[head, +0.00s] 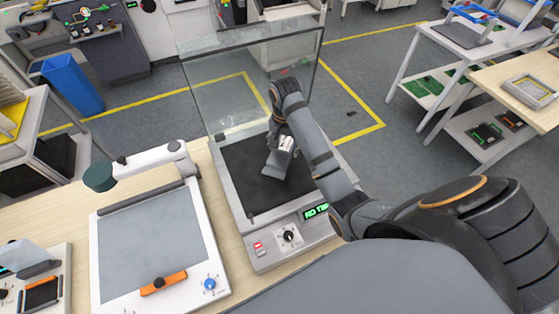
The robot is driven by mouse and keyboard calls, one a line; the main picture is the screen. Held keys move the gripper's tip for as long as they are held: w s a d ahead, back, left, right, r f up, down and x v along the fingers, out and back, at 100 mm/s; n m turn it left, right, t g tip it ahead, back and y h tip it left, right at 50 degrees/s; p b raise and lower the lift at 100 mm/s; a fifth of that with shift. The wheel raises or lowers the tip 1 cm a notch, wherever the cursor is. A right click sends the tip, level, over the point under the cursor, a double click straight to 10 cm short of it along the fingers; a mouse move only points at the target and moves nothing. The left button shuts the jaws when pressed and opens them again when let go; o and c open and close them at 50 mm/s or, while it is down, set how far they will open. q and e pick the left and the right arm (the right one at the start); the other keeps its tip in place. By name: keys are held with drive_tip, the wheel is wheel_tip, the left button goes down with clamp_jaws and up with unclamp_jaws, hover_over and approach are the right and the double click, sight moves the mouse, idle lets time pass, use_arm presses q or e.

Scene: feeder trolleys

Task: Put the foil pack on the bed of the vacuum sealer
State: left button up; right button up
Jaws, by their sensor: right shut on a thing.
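The vacuum sealer (233,200) stands on the bench in the middle, with its clear lid raised at the back. Its dark bed (247,178) is open to view. My right gripper (284,151) reaches in from the right above the right part of the bed. It is shut on the small grey foil pack (276,167), which hangs tilted below the fingers. I cannot tell whether the pack's lower edge touches the bed. The gripper and forearm hide part of the pack and the bed's right side. My left gripper is out of view.
The raised clear lid (212,90) stands behind my right forearm. A green-lit display and a knob (289,236) are on the sealer's front. A white device with a grey plate (150,240) stands to the left. A blue bin (72,85) is on the floor.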

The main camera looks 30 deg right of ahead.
sight(280, 155)
drive_tip(key=shift+w+a+f, duration=0.15)
drive_tip(key=shift+f, duration=0.4)
drive_tip(key=f+b, duration=0.1)
drive_tip(key=f, duration=0.1)
drive_tip(key=a+f+b, duration=0.1)
drive_tip(key=shift+w+f+b, duration=0.15)
drive_tip(key=shift+f+b, duration=0.2)
drive_tip(key=shift+b, duration=0.05)
drive_tip(key=shift+d, duration=0.15)
drive_tip(key=o, duration=1)
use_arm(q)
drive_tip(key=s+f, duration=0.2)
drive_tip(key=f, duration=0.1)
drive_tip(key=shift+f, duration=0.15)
use_arm(e)
drive_tip(key=o, duration=0.3)
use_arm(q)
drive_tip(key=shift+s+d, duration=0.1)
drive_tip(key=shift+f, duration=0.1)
